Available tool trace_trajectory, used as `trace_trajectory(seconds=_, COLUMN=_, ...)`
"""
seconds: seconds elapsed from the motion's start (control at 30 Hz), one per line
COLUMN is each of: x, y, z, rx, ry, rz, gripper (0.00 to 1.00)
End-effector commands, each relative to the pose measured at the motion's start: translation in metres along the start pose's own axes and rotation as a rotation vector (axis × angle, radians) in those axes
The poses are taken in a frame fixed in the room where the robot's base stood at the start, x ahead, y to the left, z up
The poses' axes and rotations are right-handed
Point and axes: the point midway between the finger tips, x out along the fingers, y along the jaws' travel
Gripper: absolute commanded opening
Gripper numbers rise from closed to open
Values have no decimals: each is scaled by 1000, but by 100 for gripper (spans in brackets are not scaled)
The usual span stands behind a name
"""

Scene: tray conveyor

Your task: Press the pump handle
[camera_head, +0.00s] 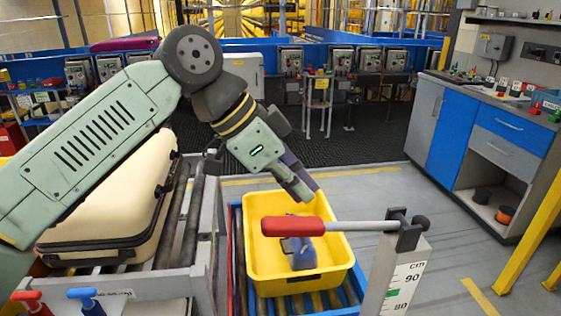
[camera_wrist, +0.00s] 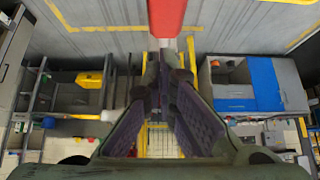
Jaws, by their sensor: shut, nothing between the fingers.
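The pump handle is a red grip (camera_head: 292,227) on a grey metal rod (camera_head: 355,226), roughly level. The rod is hinged at the top of a grey post (camera_head: 402,275) with a cm scale. My gripper (camera_head: 311,195) is in the head view, pointing down just above and behind the red grip, apparently apart from it. In the wrist view, the red grip (camera_wrist: 167,15) shows at the top centre beyond my gripper (camera_wrist: 165,57). The fingertips are together with nothing between them.
A yellow bin (camera_head: 340,278) holding a blue item (camera_head: 303,252) sits on rollers below the handle. A cream case (camera_head: 110,200) lies on the left conveyor. Blue and grey cabinets (camera_head: 455,130) stand right. Open floor lies between them.

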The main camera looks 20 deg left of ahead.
Motion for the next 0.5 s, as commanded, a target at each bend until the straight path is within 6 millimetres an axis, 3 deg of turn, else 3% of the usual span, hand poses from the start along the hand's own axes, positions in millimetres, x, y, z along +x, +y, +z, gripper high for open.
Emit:
trace_trajectory(seconds=0.2, x=18, y=0, z=21, rx=-3, ry=2, rz=1, gripper=0)
trace_trajectory(seconds=0.5, x=23, y=0, z=26, rx=-3, ry=2, rz=-1, gripper=0)
